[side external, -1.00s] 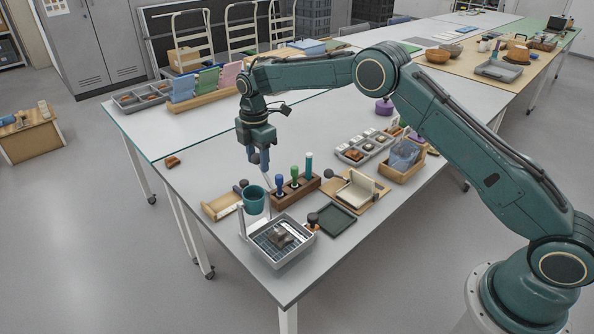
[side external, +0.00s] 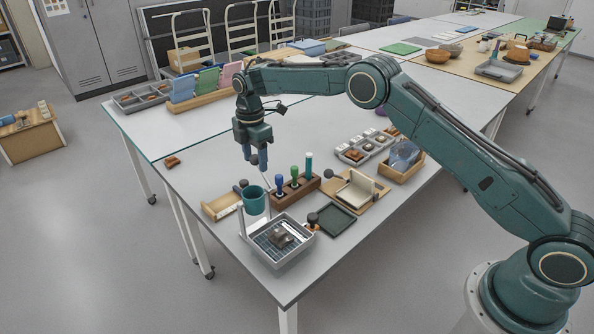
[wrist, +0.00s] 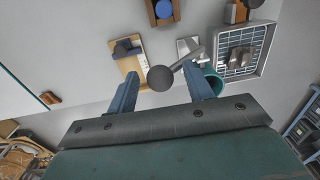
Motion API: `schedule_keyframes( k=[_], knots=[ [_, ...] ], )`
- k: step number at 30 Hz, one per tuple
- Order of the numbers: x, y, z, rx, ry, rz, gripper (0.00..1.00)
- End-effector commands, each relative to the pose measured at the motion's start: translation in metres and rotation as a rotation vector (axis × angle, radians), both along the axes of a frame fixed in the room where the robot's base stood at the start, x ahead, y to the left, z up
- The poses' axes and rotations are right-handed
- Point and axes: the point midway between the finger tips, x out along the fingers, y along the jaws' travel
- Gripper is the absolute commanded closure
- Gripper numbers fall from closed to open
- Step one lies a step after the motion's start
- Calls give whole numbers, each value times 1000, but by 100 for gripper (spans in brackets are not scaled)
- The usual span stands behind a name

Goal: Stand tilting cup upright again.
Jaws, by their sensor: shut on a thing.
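The teal cup (side external: 254,201) stands near the front left of the table, beside the tray. Its mouth faces up; I cannot tell how far it tilts. In the wrist view the cup (wrist: 214,82) is partly hidden behind the right finger. My gripper (side external: 255,160) is above the cup and apart from it. Between its fingers is the round grey end of a thin rod (wrist: 160,78), and the gripper is shut on it, though the contact is not clear. The rod slants off toward the tray.
A grey tray (side external: 309,241) with a grid and sherds stands at the front. A wooden rack (side external: 294,190) of coloured tools is right of the cup. A wooden board (side external: 219,208) lies left of it. The table left of my gripper is mostly clear.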

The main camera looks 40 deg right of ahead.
Motion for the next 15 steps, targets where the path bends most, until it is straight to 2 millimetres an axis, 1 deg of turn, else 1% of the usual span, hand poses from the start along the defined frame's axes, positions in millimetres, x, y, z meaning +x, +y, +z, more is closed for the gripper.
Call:
schedule_keyframes(
  k=[1, 15],
  knots=[
    [5, -1, 7, 2, -24, -2, 59],
    [4, 0, 29, 2, -21, -1, 59]
  ],
)
